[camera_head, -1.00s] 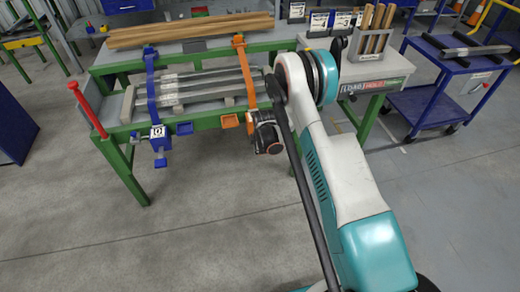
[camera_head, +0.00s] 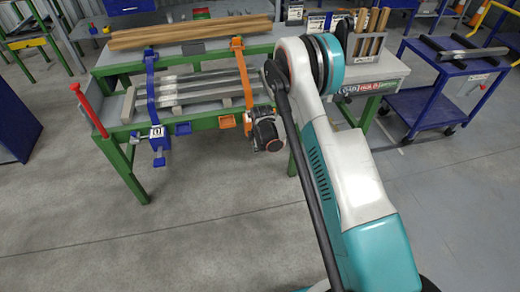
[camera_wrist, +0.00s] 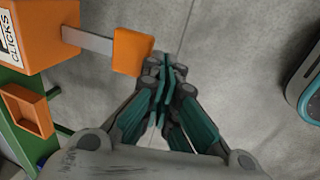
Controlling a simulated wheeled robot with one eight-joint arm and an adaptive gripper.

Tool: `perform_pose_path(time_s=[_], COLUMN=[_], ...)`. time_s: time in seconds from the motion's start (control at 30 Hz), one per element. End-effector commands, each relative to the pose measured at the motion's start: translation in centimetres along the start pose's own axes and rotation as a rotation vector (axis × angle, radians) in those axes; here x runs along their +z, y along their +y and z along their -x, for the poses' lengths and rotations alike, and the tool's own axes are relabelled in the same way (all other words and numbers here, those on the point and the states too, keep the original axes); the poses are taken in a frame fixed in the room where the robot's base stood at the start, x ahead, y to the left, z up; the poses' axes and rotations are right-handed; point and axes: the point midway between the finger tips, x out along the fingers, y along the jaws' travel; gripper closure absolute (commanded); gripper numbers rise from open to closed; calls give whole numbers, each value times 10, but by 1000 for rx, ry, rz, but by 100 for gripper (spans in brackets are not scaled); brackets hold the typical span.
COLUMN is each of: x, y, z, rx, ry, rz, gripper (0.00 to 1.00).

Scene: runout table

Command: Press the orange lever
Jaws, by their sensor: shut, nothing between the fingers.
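The orange lever (camera_wrist: 132,51) shows in the wrist view as an orange paddle on a flat grey bar, sticking out from an orange ratchet box (camera_wrist: 38,32) with a partly cut-off label. My gripper (camera_wrist: 166,68) is shut and empty, its fingertips just right of the paddle; I cannot tell whether they touch it. In the head view the orange strap (camera_head: 243,72) runs over the grey bars and down the table's front. My wrist hides most of the ratchet and lever there.
A blue strap with its blue ratchet (camera_head: 158,138) hangs to the left on the green-framed table (camera_head: 112,150). A red post (camera_head: 82,96) stands at the table's left corner. An open orange tray (camera_wrist: 27,110) is below the ratchet box. The floor in front is clear.

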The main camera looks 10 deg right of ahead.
Motion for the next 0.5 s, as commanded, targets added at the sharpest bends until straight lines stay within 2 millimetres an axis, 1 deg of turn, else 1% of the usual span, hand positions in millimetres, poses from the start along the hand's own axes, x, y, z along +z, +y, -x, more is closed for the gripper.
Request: perform_pose_path(time_s=[0.03, 0.2, 0.33, 0.5], x=[-2, -1, -1, -1], y=[-3, -13, -19, -22], z=[16, 46, 61, 69], rx=[0, 0, 0, 0], ry=[1, 1, 1, 1], rz=[2, 1, 2, 1], gripper=[100, 100, 100, 100])
